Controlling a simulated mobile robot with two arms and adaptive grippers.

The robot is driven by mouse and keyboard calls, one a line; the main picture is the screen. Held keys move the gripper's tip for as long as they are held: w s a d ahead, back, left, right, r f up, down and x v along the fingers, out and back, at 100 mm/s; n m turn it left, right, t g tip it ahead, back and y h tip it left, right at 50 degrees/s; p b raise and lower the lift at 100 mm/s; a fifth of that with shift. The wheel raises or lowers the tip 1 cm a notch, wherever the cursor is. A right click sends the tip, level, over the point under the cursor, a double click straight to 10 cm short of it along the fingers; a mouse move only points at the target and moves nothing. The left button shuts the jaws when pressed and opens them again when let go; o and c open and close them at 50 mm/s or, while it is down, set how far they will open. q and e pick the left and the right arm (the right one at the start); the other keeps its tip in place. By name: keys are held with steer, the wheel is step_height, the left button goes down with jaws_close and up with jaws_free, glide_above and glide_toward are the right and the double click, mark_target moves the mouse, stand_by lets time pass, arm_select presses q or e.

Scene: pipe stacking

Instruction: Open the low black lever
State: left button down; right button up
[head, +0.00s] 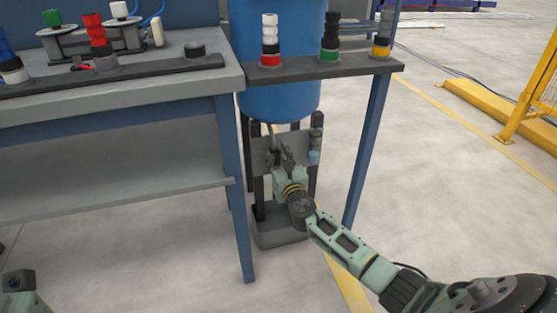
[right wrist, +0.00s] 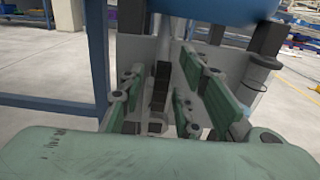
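My right gripper (head: 280,148) is in front of the grey plate under the blue tank (head: 279,60) in the head view. In the right wrist view its two green fingers stand apart, with a gap between them, so the gripper (right wrist: 162,78) is open. A dark upright bar (right wrist: 160,86), which looks like the low black lever, shows in that gap. I see space on both sides of it, and cannot tell whether a finger touches it. In the head view the lever is hidden behind the gripper or too small to tell.
A workbench (head: 120,92) with a lower shelf (head: 110,158) stands at the left. A narrow dark shelf (head: 350,66) with coloured fittings crosses in front of the tank, its blue leg (head: 368,150) right of my gripper. A grey tray (head: 280,233) sits below.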

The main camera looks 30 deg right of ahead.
steer(key=v, duration=1.2)
